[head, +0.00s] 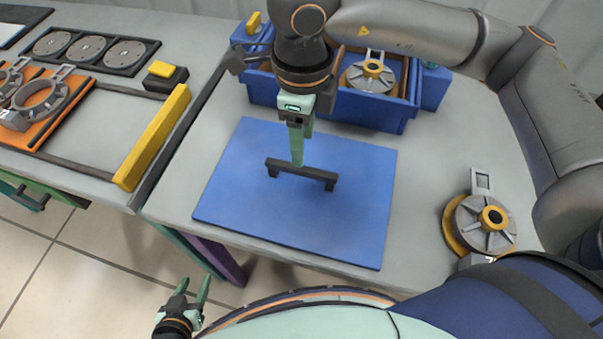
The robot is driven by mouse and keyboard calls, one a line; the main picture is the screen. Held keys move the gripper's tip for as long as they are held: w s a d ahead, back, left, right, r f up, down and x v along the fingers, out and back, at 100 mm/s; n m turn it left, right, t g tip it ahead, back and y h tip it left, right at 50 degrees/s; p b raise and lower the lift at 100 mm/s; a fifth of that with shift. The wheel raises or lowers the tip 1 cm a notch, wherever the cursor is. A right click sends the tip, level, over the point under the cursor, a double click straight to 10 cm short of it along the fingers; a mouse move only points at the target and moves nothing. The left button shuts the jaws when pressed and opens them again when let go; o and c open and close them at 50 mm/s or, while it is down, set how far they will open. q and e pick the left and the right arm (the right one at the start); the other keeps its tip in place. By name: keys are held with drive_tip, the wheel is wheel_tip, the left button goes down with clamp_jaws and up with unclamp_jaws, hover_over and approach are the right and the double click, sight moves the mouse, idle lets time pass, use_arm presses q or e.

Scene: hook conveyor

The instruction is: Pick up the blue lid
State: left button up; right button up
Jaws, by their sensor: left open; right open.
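The blue lid (345,217) is a flat blue panel lying on the grey table (420,170), with a dark bar handle (320,177) standing up at its middle. My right gripper (298,160) points down at the handle, its green fingers seen nearly edge-on. Its fingertips are at the handle's bar, near the bar's middle; I cannot tell whether they touch it. Part of the bar is hidden behind the fingers. My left gripper (192,293) is open and empty at the bottom left, over the floor and away from the lid.
A blue crate (376,114) behind the lid holds a round grey and yellow part. A similar part (483,223) lies on the table at the right. A yellow bar (153,136) runs along the left table, where trays with round parts lie further back.

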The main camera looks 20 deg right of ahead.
sight(301, 170)
wheel_tip(301, 170, down, 4)
drive_tip(key=shift+f, duration=0.25)
drive_tip(key=shift+w+f+p, duration=0.2)
drive_tip(key=shift+f+p, duration=0.35)
drive_tip(key=shift+f, duration=2.1)
clamp_jaws()
drive_tip(key=shift+r, duration=0.1)
